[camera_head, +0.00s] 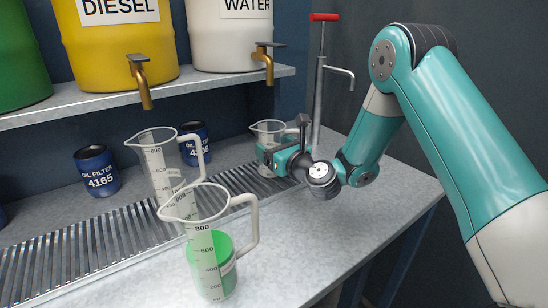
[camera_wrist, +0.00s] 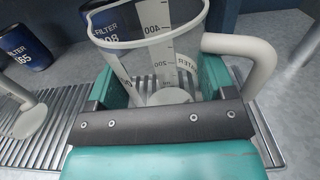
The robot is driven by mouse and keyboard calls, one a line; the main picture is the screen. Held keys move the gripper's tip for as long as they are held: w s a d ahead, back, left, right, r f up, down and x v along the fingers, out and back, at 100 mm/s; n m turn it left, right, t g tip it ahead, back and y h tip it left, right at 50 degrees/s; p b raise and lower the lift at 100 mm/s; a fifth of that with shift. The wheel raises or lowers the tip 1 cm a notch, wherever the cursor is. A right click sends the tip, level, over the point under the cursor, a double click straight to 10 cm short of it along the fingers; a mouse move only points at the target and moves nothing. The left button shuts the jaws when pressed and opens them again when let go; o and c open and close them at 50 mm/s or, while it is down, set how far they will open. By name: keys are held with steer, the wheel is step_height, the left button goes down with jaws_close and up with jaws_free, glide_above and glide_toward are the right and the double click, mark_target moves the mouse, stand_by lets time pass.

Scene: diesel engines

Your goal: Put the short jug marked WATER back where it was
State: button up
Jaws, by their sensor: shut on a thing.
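My gripper (camera_head: 284,158) is shut on a short clear jug (camera_head: 268,132) near the right end of the drain grate. In the wrist view the same jug (camera_wrist: 146,42) is upright between the teal fingers of my gripper (camera_wrist: 165,88). It looks empty, and sideways lettering that seems to read WATER shows on its wall. Its pale handle sticks out to the right there.
Blue oil filters (camera_head: 97,172) stand behind. Yellow DIESEL (camera_head: 115,50) and white WATER (camera_head: 225,45) drums with taps sit on the shelf.

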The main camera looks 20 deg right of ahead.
steer(key=shift+f, duration=0.25)
steer(key=shift+f, duration=0.15)
steer(key=o, duration=1)
steer(key=shift+r, duration=0.25)
steer(key=b+v, duration=0.2)
steer(key=f+b+v, duration=0.1)
steer(key=b+v, duration=0.2)
steer(key=shift+f, duration=0.1)
steer(key=b+v, duration=0.5)
steer(key=v, duration=0.2)
steer(key=shift+r+b, duration=0.35)
steer(key=shift+r, duration=0.15)
